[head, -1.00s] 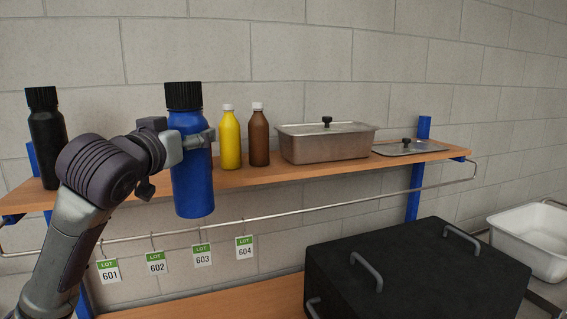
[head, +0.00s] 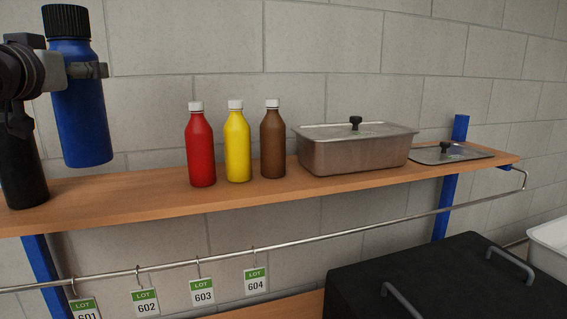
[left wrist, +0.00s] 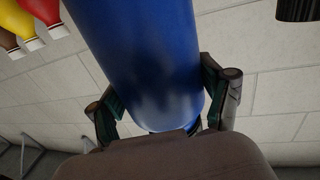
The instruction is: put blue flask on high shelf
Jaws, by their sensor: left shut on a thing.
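The blue flask (head: 82,120) with a black ribbed cap is at the left of the head view, nearly upright, slightly tilted. My left gripper (head: 88,71) is shut around its upper body. The flask's base shows above the wooden high shelf (head: 120,197), with a gap below it in the picture. Whether it is fully over the board in depth I cannot tell. In the left wrist view the blue flask (left wrist: 145,55) fills the middle between the two fingers of the left gripper (left wrist: 163,100). My right gripper is not in view.
A black flask (head: 22,175) stands at the shelf's left end, partly behind my arm. Red (head: 201,152), yellow (head: 237,148) and brown (head: 273,145) bottles stand mid-shelf, then a lidded steel pan (head: 355,153) and flat lid (head: 450,154). Bare board lies between black flask and red bottle.

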